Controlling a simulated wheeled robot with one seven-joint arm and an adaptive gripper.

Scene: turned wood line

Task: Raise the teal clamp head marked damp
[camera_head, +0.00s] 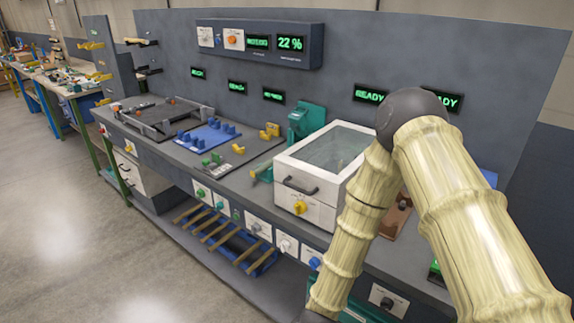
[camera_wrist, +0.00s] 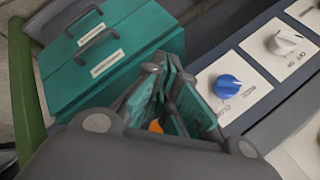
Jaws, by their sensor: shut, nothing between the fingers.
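A teal upright device (camera_head: 306,121), which looks like a clamp, stands at the back of the bench behind the white lidded box. I cannot read any "damp" marking on it. My gripper (camera_wrist: 168,78) shows in the wrist view, its teal-padded fingers shut and empty. It is over the bench's front side, between a teal drawer unit and a panel with knobs. In the head view my arm runs down the right side, and the gripper itself is hidden. No clamp head is recognisable in the wrist view.
The white box (camera_head: 297,185) with a clear lid takes up the middle bench. A blue tray (camera_head: 208,137) with blue pegs lies left of it. The teal drawer unit (camera_wrist: 135,62) and a blue knob (camera_wrist: 228,87) are close to my gripper. Open floor lies front left.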

